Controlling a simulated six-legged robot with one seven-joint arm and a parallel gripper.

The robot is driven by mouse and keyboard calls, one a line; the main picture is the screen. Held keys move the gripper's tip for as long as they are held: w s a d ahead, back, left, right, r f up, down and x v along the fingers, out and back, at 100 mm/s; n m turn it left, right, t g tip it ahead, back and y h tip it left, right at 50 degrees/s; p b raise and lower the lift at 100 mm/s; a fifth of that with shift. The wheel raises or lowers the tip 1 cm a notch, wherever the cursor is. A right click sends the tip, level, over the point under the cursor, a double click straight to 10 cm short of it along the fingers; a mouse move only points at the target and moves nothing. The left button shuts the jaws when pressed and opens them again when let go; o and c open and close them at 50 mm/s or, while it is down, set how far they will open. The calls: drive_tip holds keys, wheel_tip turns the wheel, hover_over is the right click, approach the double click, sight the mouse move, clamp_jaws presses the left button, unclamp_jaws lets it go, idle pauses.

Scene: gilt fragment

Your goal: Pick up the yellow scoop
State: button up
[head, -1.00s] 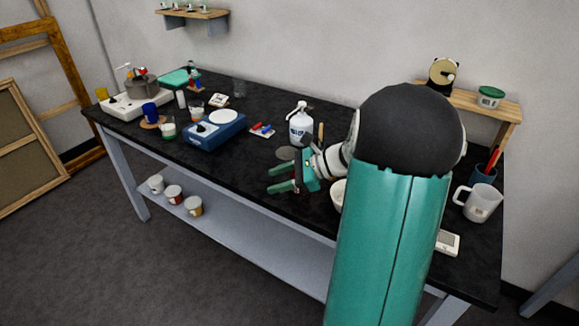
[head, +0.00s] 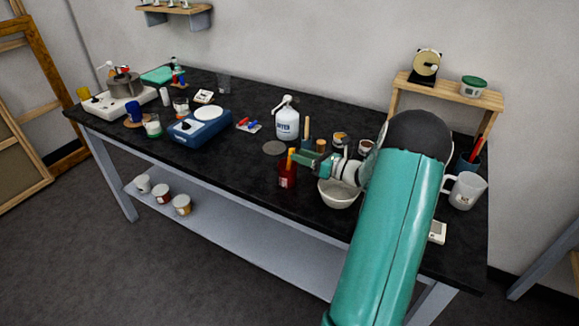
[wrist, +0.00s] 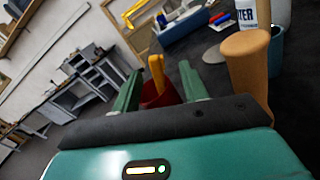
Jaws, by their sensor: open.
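The yellow scoop (head: 290,156) stands handle up in a dark red jar (head: 287,177) near the front edge of the black table. In the wrist view the scoop's handle (wrist: 157,75) rises from the red jar (wrist: 161,97), between the lines of my two green fingers. Its lower end is hidden in the jar. My gripper (head: 304,158) is open and empty, just right of the scoop in the head view. Its fingers (wrist: 161,84) point at the handle. I cannot tell whether the handle is fully between the fingertips.
A white bowl (head: 339,194) sits just below my wrist. A white bottle (head: 286,122) and a grey disc (head: 275,148) are behind the jar.

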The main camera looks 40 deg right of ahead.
drive_tip(key=x, duration=0.5)
drive_tip(key=shift+w+a, duration=0.3)
drive_tip(key=shift+c, duration=0.4)
clamp_jaws()
